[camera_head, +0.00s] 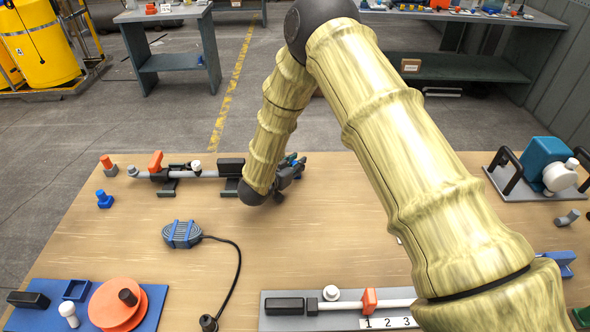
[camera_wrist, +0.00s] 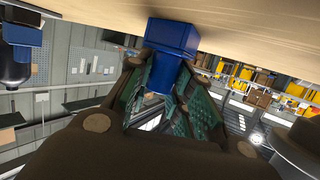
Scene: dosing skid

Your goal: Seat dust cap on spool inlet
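In the wrist view a blue, square-sided piece (camera_wrist: 171,40), which looks like the dust cap, sits between the teal pads of my gripper (camera_wrist: 172,85). The pads press on its lower, narrower part. In the head view my gripper (camera_head: 290,174) is low over the table's back half, partly hidden by my arm, with a little blue showing at its tip. A pipe spool (camera_head: 207,174) with an orange handle (camera_head: 156,161) lies just left of it. The spool's black right end (camera_head: 231,167) is close to my gripper but looks apart. I cannot tell which end is the inlet.
A second pipe assembly (camera_head: 340,304) lies at the front, partly behind my arm. A small blue fitting (camera_head: 104,199), a blue-grey cabled device (camera_head: 182,234) and an orange reel (camera_head: 117,305) are at left. A teal pump (camera_head: 541,163) stands at right. The table's middle is mostly clear.

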